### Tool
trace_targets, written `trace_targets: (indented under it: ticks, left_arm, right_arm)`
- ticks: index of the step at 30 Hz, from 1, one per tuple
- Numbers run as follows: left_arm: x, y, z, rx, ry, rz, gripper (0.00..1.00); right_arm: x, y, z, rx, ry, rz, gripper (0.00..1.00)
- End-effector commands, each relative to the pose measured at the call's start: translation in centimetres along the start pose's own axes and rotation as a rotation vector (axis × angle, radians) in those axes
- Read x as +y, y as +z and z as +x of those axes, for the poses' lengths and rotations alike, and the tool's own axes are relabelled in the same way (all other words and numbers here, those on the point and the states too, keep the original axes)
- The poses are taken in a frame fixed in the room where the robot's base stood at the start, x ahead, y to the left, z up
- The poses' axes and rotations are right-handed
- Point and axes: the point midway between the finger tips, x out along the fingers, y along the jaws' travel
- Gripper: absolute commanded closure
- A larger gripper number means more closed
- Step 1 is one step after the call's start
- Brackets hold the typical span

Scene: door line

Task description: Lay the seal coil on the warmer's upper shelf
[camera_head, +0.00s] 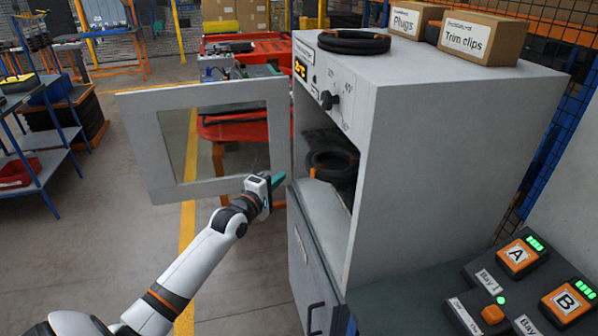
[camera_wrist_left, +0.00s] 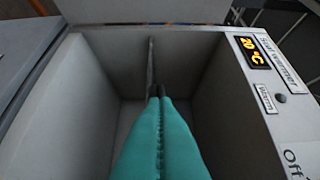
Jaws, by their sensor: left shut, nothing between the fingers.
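The warmer (camera_head: 455,140) is a grey cabinet with its windowed door (camera_head: 135,150) swung open to the left. A black coil with an orange tie (camera_head: 338,172) sits inside its opening; a second black coil (camera_head: 353,42) lies on its top. I cannot tell which one is the seal coil. My left gripper (camera_head: 277,180) is shut and empty, just outside the opening at the left. In the left wrist view its teal fingers (camera_wrist_left: 160,115) point toward the grey interior (camera_wrist_left: 215,85). A thin dark upright strip (camera_wrist_left: 150,65) shows beyond the tips; it may be a shelf edge. My right gripper is not in view.
Boxes labelled Plugs (camera_head: 412,20) and Trim clips (camera_head: 482,38) stand on the warmer's top. A button console (camera_head: 530,290) is at the lower right. The open door stands beside my left arm. A red cart (camera_head: 245,130) is behind the door.

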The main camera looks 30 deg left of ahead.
Motion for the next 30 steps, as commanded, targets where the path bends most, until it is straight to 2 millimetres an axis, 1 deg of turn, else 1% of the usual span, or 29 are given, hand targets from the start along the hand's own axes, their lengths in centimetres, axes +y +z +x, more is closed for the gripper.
trace_targets:
  ticks: [1, 5, 6, 9, 15, 26, 29, 30]
  left_arm:
    - [-0.3, 0.1, 1.2, -0.001, -0.001, 0.002, 1.00]
    - [-0.2, 0.1, 3.6, -0.001, 0.000, 0.001, 1.00]
    - [-0.3, -0.7, 4.0, 0.000, 0.000, -0.002, 1.00]
    - [-0.2, -1.7, 5.0, 0.000, 0.000, -0.001, 1.00]
    - [0.0, -2.7, 5.9, 0.000, 0.001, 0.000, 1.00]
    - [0.1, -2.9, 6.0, 0.000, 0.001, 0.001, 1.00]
    - [0.1, -3.6, 6.8, -0.001, -0.001, -0.004, 1.00]
    - [0.1, -4.2, 7.4, -0.001, -0.001, -0.006, 1.00]
  right_arm:
    - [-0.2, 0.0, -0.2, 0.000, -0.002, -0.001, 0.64]
    - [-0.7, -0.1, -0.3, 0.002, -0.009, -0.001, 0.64]
    - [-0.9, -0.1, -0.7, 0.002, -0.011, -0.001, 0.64]
    - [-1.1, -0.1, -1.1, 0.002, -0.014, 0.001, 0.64]
    - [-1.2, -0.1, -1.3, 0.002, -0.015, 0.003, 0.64]
    - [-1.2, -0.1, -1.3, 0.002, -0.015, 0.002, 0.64]
    - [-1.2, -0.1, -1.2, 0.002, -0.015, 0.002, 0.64]
    - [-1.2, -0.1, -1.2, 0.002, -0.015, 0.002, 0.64]
